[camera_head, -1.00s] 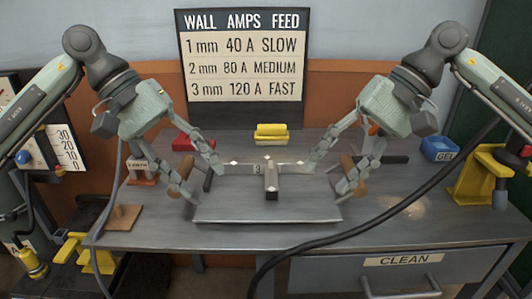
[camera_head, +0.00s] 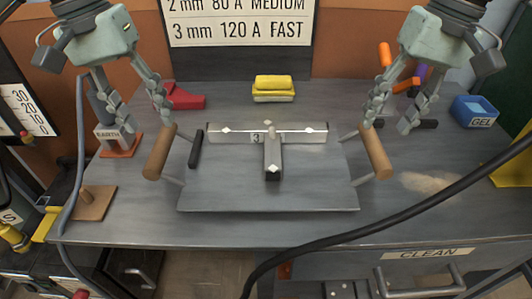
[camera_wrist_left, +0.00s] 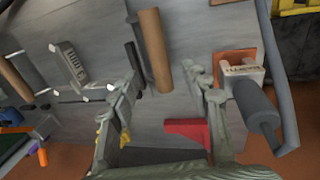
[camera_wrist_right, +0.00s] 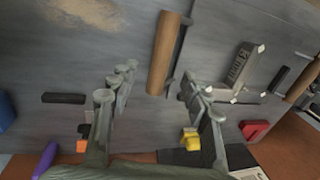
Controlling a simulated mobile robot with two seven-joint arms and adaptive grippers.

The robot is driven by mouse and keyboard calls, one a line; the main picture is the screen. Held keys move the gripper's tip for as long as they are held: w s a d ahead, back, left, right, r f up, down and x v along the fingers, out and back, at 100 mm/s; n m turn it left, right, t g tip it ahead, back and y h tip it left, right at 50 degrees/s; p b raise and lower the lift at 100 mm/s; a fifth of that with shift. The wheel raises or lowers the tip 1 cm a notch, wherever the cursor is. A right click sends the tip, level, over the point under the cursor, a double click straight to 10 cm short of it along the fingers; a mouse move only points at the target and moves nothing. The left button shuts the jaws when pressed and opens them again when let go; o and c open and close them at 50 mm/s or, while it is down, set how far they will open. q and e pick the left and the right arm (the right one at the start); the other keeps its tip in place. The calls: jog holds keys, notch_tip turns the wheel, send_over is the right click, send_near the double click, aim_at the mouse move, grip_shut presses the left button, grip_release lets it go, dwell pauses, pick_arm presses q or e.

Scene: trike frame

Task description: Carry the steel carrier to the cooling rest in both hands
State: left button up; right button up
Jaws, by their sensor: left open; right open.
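The steel carrier (camera_head: 225,193) is a flat grey tray on the bench with a wooden handle at each side. A T-shaped steel piece (camera_head: 272,160) marked 3 lies on it. My left gripper (camera_head: 147,124) is open and empty, just beyond the left handle (camera_head: 159,153), which shows between and ahead of its fingers (camera_wrist_left: 160,82) in the left wrist view. My right gripper (camera_head: 389,122) is open and empty beyond the right handle (camera_head: 375,152); that handle also shows in the right wrist view (camera_wrist_right: 165,52). Neither gripper visibly touches a handle. I cannot identify the cooling rest.
A yellow block (camera_head: 273,88) and a red block (camera_head: 185,98) stand behind the carrier. An EARTH clamp (camera_head: 118,140) is at left, a blue GEL box (camera_head: 474,111) at right. A thick black cable (camera_head: 400,215) crosses the bench's front right.

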aim_at(160, 138)
pick_arm(q)
jog(key=f, duration=0.3)
jog(key=d+f, duration=0.1)
jog(key=f, duration=0.2)
jog(key=shift+d+f, duration=0.15)
jog(key=shift+f, duration=0.15)
pick_arm(e)
jog(key=f, duration=0.3)
jog(key=a+f, duration=0.1)
jog(key=f, duration=0.2)
jog(key=shift+a+f, duration=0.15)
jog(key=shift+f, duration=0.15)
pick_arm(q)
jog(key=shift+c, duration=0.2)
grip_shut()
pick_arm(e)
grip_shut()
